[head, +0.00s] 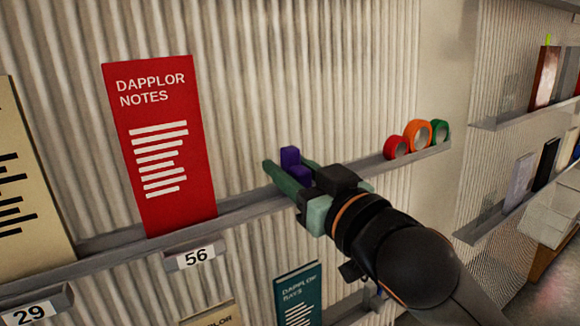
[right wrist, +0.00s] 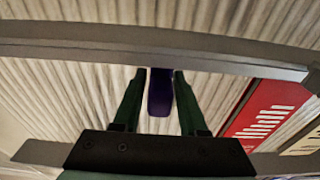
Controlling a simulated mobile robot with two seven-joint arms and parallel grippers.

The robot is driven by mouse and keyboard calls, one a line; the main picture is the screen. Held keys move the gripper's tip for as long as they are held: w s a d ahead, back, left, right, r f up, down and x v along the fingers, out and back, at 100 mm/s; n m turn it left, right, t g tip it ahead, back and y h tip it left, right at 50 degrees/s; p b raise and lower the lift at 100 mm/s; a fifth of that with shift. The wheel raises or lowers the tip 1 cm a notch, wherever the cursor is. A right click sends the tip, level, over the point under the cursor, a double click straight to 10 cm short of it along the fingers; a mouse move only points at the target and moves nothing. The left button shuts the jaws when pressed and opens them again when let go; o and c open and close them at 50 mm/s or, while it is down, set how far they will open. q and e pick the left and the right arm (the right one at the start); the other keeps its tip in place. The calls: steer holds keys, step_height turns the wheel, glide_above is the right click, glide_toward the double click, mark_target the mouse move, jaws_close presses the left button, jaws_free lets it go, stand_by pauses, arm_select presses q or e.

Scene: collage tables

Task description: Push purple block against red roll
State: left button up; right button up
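The purple block (head: 290,156) is on the narrow grey ledge, with an upright part and a lower part showing. My right gripper (head: 290,167) reaches in from the lower right, with one green finger on each side of the block. In the right wrist view, the purple block (right wrist: 161,92) sits between the two fingertips (right wrist: 161,76); whether they touch it cannot be told. The red roll (head: 396,147) stands farther right on the same ledge, apart from the block. My left gripper is not in view.
An orange roll (head: 418,133) and a green roll (head: 439,131) stand right of the red one. A red book (head: 161,150) leans on the ledge (head: 232,213) at left. A corrugated wall is behind. The ledge between gripper and red roll looks clear.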

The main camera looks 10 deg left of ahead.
jaws_close()
stand_by(1.1)
